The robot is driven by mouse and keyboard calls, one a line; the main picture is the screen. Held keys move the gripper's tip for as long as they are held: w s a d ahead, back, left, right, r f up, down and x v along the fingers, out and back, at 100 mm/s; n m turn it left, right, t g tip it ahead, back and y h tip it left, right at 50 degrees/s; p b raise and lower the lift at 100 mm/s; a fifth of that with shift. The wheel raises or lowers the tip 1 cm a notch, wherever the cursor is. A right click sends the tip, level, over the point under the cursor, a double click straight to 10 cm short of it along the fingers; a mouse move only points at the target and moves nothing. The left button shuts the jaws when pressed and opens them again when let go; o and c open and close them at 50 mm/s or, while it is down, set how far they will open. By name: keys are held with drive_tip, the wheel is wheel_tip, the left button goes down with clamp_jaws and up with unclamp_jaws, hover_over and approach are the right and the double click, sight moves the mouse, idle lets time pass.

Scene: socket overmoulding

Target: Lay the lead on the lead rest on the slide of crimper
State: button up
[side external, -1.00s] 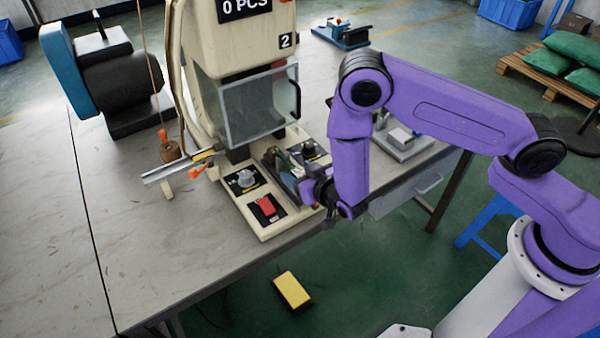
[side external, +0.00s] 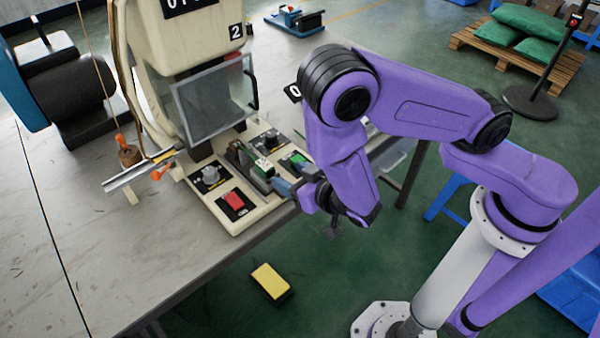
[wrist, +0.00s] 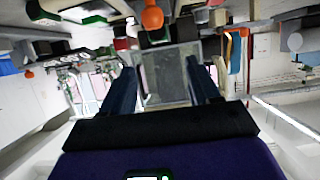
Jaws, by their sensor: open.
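The crimper (side external: 190,50) is the cream press marked 2, with a clear guard at its front. Its slide (side external: 252,170) shows as a dark grey block on the base, with a small white and green piece (side external: 263,167) at its side. My gripper (side external: 280,187) is at the front right of the slide, its blue fingers pointing at it. I cannot make out the lead or the lead rest for sure.
A red switch (side external: 235,202) and a grey knob (side external: 210,175) sit on the base left of the slide. A metal chute (side external: 138,172) juts out at the left. The table (side external: 110,260) is bare at front left.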

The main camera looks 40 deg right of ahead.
drive_tip(key=shift+s, duration=0.15)
drive_tip(key=s+a+r+n+g+y, duration=0.3)
drive_tip(key=s+r+n+g+y, duration=0.15)
drive_tip(key=s+g, duration=0.65)
drive_tip(key=s+d+r+n+g+h, duration=0.1)
drive_tip(key=s+d+r+n, duration=0.3)
drive_tip(key=d, duration=0.5)
drive_tip(key=s+d+r+n+g+h, duration=0.1)
drive_tip(key=s+d+r+n+h, duration=0.2)
drive_tip(key=s+d+r, duration=0.3)
drive_tip(key=d+r+n, duration=0.1)
drive_tip(key=d, duration=0.1)
drive_tip(key=shift+d+r, duration=0.35)
drive_tip(key=shift+r, duration=0.05)
